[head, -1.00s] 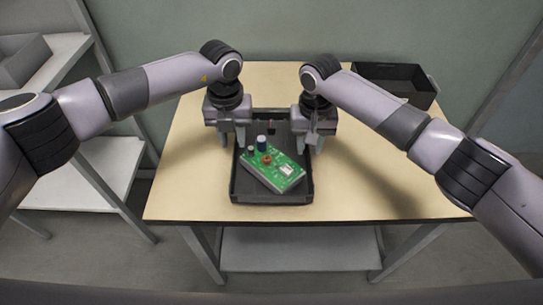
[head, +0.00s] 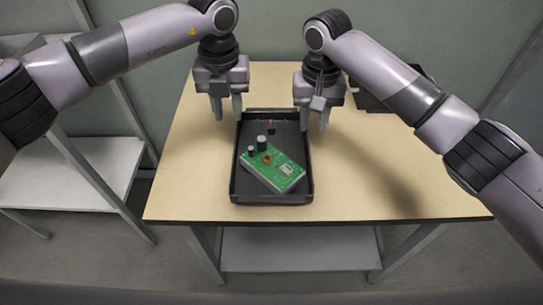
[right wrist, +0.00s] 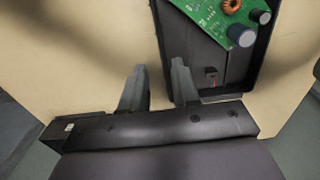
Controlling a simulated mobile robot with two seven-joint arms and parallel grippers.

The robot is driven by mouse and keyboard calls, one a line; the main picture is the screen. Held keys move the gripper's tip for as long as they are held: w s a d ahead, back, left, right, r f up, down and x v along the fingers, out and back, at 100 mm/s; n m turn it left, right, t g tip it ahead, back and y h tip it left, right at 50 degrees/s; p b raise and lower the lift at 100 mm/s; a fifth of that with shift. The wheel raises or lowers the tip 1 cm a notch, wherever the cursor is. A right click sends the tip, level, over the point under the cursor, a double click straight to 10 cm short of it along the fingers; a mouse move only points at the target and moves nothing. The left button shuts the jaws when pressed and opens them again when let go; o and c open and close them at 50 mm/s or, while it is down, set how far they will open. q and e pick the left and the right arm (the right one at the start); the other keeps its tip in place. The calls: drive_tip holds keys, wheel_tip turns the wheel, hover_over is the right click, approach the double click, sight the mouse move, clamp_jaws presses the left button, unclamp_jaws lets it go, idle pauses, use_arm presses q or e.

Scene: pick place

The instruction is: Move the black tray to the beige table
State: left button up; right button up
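The black tray (head: 240,181) lies flat on the beige table (head: 390,185), near the middle of its front half. A green circuit board (head: 271,170) lies tilted across the inside of the tray. My left gripper (head: 227,112) is open and empty, above the tray's back left corner and apart from it. My right gripper (head: 315,122) is open and empty, above and beside the back right corner.
A second black bin (head: 372,103) stands at the table's back right, partly hidden by my right arm. A grey shelf unit (head: 75,170) is at the left. The table is clear left and right of the tray.

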drive_tip(key=shift+r, duration=2.05)
